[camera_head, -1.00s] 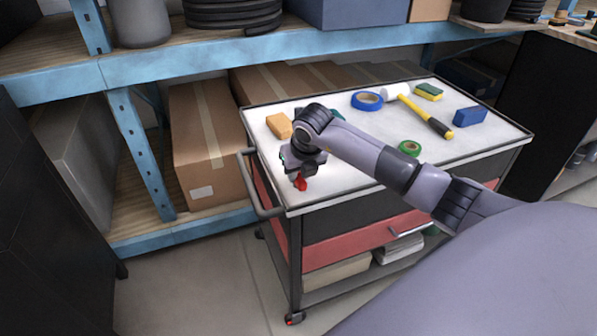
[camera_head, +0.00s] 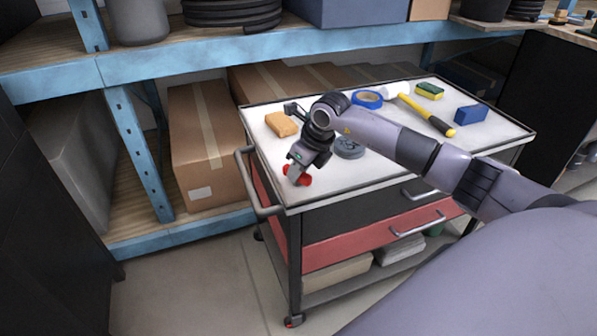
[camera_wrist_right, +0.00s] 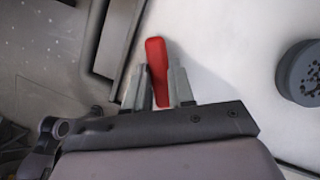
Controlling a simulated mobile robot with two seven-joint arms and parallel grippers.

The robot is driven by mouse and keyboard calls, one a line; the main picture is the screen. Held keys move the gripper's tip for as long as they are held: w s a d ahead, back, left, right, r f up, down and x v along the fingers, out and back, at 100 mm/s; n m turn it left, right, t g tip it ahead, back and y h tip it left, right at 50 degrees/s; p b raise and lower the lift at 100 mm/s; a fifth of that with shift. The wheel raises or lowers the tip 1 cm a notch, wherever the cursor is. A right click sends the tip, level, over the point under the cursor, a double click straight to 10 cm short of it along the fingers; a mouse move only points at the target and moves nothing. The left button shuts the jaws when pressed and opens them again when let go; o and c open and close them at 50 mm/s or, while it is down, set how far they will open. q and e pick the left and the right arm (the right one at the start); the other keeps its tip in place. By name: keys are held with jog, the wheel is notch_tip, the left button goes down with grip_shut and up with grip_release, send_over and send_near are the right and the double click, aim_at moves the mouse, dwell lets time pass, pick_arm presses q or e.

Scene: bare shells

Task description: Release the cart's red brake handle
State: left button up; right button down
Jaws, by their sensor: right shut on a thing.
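The cart (camera_head: 262,152) has a light top with a dark rim. Its red brake handle (camera_head: 304,180) shows at the near left corner of the top, partly covered by my right gripper (camera_head: 297,172). In the right wrist view the handle (camera_wrist_right: 156,62) is a narrow red bar standing between the two fingers of my right gripper (camera_wrist_right: 158,88). The fingers are shut on it, and its far end sticks out past the fingertips. Its lower end is hidden by the gripper body. My left gripper is not in view.
On the cart top lie an orange block (camera_head: 282,124), blue tape (camera_head: 367,99), a yellow-handled hammer (camera_head: 425,112), a sponge (camera_head: 430,90), a blue block (camera_head: 471,114) and a dark grey round thing (camera_head: 349,148). A blue-framed shelf (camera_head: 220,60) with boxes stands behind.

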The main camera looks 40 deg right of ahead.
jog(key=n, duration=0.2)
jog(key=n+g+y+b, duration=0.1)
jog(key=n+b, duration=0.1)
jog(key=n, duration=0.1)
jog(key=shift+d+f+n+y, duration=0.15)
jog(key=shift+f+n+y, duration=0.15)
jog(key=shift+y, duration=0.1)
jog(key=n+g+b, duration=0.1)
jog(key=n, duration=0.2)
jog(key=n+g+y+b, duration=0.1)
jog(key=n, duration=0.1)
jog(key=shift+w+d+n, duration=0.1)
jog(key=shift+n, duration=0.3)
jog(key=shift+n+g+b, duration=0.3)
jog(key=c, duration=1)
grip_release()
jog(key=shift+o, duration=0.2)
jog(key=shift+r, duration=0.15)
jog(key=shift+r, duration=0.1)
jog(key=shift+d+r, duration=0.1)
jog(key=shift+r, duration=0.15)
jog(key=v, duration=0.6)
jog(key=shift+d+r+p, duration=0.15)
jog(key=shift+d+p, duration=0.05)
jog(key=shift+p, duration=0.2)
